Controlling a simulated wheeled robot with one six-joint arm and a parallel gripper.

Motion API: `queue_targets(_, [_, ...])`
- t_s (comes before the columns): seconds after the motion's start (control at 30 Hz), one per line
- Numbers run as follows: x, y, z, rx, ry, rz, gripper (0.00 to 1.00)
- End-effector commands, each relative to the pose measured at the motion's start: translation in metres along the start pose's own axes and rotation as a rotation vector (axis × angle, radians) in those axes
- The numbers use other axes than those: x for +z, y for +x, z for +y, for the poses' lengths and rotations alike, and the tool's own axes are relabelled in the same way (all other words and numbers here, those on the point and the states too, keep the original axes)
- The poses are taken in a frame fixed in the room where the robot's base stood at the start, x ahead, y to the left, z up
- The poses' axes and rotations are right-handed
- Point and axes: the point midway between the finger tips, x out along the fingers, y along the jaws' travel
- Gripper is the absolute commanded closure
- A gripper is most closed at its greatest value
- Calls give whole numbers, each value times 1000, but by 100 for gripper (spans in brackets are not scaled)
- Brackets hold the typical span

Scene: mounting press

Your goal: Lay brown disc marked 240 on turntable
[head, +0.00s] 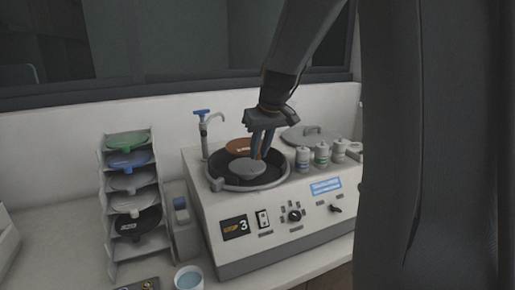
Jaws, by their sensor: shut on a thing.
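The brown disc (239,147) is held over the back part of the round bowl of the machine, with a small pale mark on it too blurred to read. My gripper (261,155) points down over the bowl and is shut on the disc at its right side; the fingers hide part of it. The grey turntable (247,166) is inside the dark bowl, below and in front of the disc. I cannot tell how large the gap between disc and turntable is.
A rack (108,215) at the left holds green, blue, grey and black discs. A tap (204,128) stands behind the bowl's left side. Several small bottles (321,154) and a grey lid (308,135) are on the machine's right. A cup (189,277) stands in front.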

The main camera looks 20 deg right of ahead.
Motion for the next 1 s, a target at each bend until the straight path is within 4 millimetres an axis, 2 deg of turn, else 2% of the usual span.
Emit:
queue_targets(0.7, [23,56,0,0,0,0,100])
queue_targets(1.0, [26,62,0,0,0,0,100])
